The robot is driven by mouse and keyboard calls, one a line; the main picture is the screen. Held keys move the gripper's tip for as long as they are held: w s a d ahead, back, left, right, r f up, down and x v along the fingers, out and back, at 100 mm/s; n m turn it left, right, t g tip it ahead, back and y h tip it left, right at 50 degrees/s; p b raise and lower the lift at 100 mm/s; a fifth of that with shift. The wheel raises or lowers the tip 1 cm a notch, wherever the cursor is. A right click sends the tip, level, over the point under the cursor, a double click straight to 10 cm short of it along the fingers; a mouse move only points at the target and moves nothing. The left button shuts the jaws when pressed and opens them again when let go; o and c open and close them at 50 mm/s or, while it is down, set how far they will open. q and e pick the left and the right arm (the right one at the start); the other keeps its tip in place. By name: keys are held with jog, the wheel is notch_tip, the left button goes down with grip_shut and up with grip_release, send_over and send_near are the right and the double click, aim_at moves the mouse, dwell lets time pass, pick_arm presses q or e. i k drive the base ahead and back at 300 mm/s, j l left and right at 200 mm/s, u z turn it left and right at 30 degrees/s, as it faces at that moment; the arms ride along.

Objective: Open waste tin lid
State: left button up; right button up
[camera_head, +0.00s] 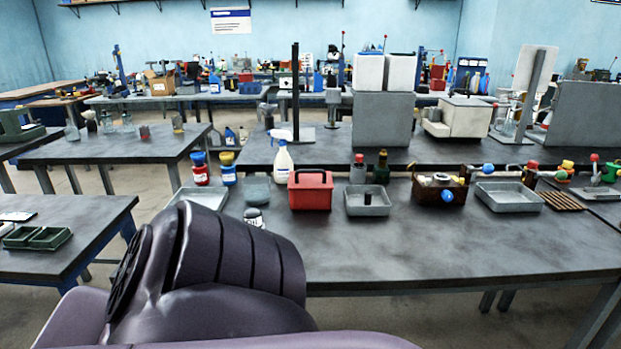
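A red box-shaped container (310,192) with a dark carrying handle on top stands on the near grey workbench; it may be the waste tin, but I cannot tell for sure. No lid shows as raised on it. A large dark part of my own arm fills the lower left and covers the bench's left front. Neither gripper shows in this view.
A grey tray (367,202) stands right of the red container. A white spray bottle (283,160), red jar (201,170) and blue jar (227,170) stand to its left and behind. A brown basket (439,190) and another tray (509,197) are further right. The bench (450,245) front is clear.

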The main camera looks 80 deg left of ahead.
aim_at(300, 180)
jog(key=u, duration=2.5)
